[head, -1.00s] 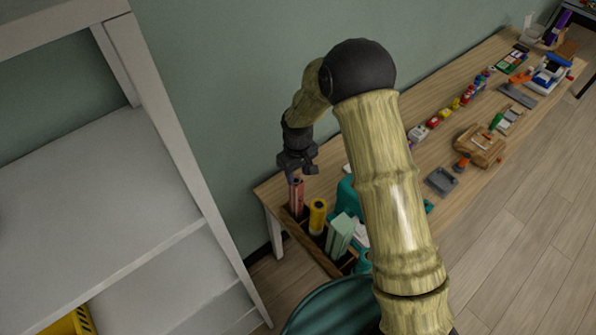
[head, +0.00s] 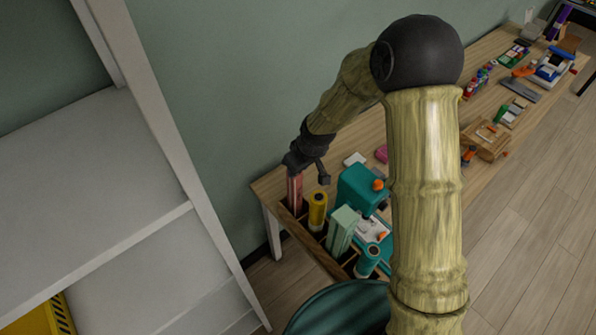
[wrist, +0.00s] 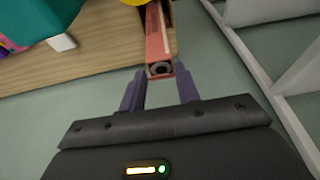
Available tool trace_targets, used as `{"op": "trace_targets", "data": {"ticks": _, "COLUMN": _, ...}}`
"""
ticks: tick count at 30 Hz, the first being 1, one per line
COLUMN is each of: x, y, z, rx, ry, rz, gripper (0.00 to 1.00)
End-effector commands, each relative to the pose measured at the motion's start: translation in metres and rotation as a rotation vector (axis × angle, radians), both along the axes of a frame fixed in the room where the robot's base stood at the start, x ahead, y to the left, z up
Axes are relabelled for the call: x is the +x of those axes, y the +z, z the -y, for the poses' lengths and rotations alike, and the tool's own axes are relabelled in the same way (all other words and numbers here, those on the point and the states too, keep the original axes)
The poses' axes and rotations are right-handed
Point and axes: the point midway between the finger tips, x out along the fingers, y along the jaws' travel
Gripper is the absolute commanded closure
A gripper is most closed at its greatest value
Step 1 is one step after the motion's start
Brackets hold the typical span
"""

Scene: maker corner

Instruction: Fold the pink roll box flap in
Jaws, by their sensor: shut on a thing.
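The pink roll box (head: 295,195) is a tall, narrow box standing in the end compartment of a wooden rack (head: 325,262). In the wrist view the box (wrist: 155,35) shows its open end with a dark round roll core inside. My gripper (head: 306,174) is at the top of the box; in the wrist view its two fingers (wrist: 159,79) lie on either side of the box end and are shut on it. I cannot clearly make out the flap.
A yellow roll (head: 317,212), a pale green box (head: 342,230) and a teal roll (head: 368,262) stand in the rack. A teal machine (head: 359,190) is beside them on the table. White shelving (head: 170,120) stands on the left.

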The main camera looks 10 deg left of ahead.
Motion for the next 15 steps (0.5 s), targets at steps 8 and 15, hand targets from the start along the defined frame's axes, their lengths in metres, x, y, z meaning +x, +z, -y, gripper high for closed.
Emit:
{"op": "trace_targets", "data": {"ticks": 8, "x": -0.0027, "y": -0.0045, "z": 0.0033, "rx": 0.058, "ry": -0.001, "rz": 0.054, "gripper": 0.91}}
{"op": "trace_targets", "data": {"ticks": 15, "x": -0.0026, "y": -0.0032, "z": 0.0031, "rx": 0.058, "ry": -0.001, "rz": 0.054, "gripper": 0.91}}
